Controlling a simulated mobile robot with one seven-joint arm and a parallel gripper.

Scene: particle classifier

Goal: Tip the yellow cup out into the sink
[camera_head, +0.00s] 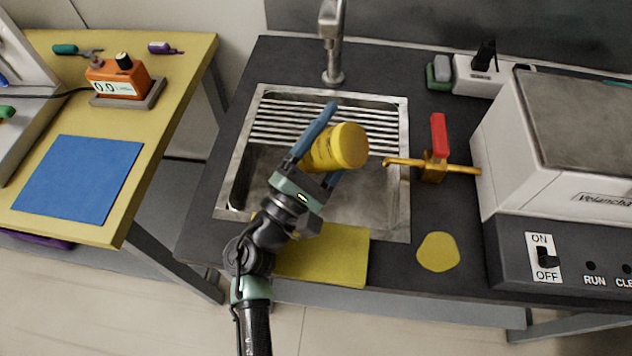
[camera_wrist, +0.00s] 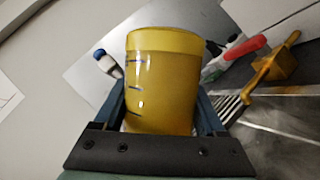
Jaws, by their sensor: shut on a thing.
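The yellow cup (camera_head: 342,146) is held over the sink (camera_head: 386,207) in the head view. My gripper (camera_head: 324,152) is shut on it, with one blue finger on each side. The cup lies tilted towards the right of the picture, and its closed-looking yellow end faces the camera; I cannot tell whether anything is inside. In the wrist view the cup (camera_wrist: 160,85) fills the middle between the fingers, with blue marks on its side. The sink is a steel basin with a slatted rack across its back half. The tap (camera_head: 333,50) stands behind it.
A yellow valve with a red handle (camera_head: 438,138) stands right of the sink. A white machine (camera_head: 540,150) is at far right. A yellow mat (camera_head: 325,258) and a yellow round patch (camera_head: 438,251) lie along the front. A yellow table (camera_head: 120,225) stands left.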

